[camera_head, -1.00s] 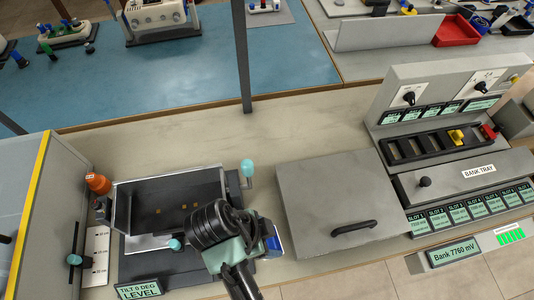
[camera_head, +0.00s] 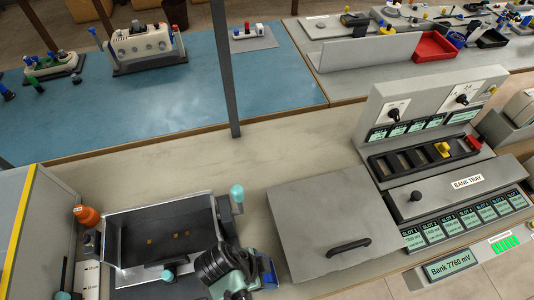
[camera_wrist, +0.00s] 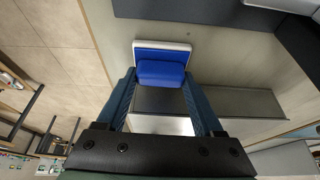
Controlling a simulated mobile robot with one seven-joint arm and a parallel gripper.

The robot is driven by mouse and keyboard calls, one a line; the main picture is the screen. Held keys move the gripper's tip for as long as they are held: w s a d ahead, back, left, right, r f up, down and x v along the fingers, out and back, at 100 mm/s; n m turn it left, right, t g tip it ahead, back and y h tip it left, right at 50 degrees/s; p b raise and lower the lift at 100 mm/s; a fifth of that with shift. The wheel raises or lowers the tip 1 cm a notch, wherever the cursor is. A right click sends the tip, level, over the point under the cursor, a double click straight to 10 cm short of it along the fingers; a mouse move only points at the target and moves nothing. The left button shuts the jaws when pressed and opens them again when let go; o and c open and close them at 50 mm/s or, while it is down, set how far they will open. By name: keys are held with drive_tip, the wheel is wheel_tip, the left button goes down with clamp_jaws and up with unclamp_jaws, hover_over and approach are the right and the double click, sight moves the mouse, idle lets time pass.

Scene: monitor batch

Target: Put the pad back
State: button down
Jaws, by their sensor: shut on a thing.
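The pad, a blue block on a pale backing plate, shows between the fingertips of my gripper (camera_wrist: 160,78) in the wrist view, as a blue face (camera_wrist: 160,72) with a pale rim above it. A finger lies against each side of it, so the gripper is shut on it. In the head view my gripper (camera_head: 264,274) is at the bottom, right of the open metal tray (camera_head: 208,206), and a blue part of the pad (camera_head: 269,272) shows beside it. My wrist hides most of the pad there. The pad's own place cannot be made out.
The tray holds a few small brown bits. A grey lid with a black handle (camera_head: 348,247) lies to the right, near my gripper. The bank tray (camera_head: 415,196) stands further right. A post (camera_head: 228,80) rises behind. The bench behind the tray is clear.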

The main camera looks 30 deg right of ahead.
drive_tip(key=shift+f, duration=0.1)
unclamp_jaws()
drive_tip(key=p+v, duration=0.1)
drive_tip(key=v, duration=1.1)
drive_tip(key=shift+p, duration=0.35)
